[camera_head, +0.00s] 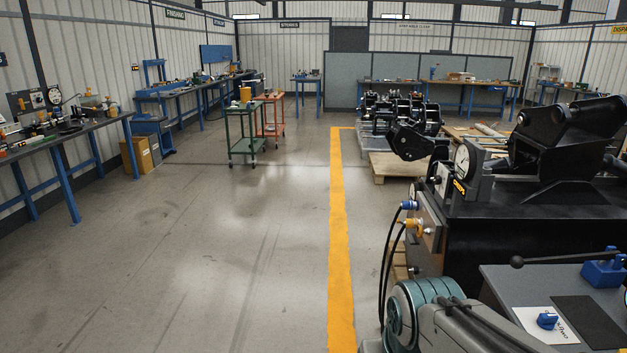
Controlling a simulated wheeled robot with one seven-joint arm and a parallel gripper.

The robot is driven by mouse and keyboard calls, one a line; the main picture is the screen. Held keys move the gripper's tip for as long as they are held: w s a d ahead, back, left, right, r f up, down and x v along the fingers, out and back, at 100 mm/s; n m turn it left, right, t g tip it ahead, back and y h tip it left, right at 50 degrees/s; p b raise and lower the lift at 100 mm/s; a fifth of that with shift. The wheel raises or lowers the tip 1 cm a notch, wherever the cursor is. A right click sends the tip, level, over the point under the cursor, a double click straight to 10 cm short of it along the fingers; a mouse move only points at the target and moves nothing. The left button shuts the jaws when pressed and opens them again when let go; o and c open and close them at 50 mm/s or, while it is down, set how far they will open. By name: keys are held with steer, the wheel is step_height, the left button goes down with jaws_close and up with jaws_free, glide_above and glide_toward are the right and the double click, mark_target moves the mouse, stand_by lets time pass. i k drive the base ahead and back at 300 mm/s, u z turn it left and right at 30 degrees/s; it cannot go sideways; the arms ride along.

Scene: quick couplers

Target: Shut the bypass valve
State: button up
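I cannot tell for certain which part is the bypass valve. On the grey cabinet top (510,283) at the lower right stands a blue block (603,270). A dark lever with a round black end (517,261) runs left from the block, roughly level. A small blue knob-like part (547,321) sits on a white printed sheet (540,332) in front of it. Blue and yellow couplers (411,224) with black hoses are on a panel of the large black machine. My teal and grey arm shows at the bottom right; my gripper is not in view.
The black machine (470,245) with a dial gauge (462,160) fills the right side. A yellow floor line (342,250) runs beside it. The floor to the left is clear. A workbench (75,130) lines the left wall; a green cart (245,140) stands farther back.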

mark_target(419, 230)
steer(key=z, duration=0.2)
steer(key=i, duration=2.65)
steer(key=z, duration=0.2)
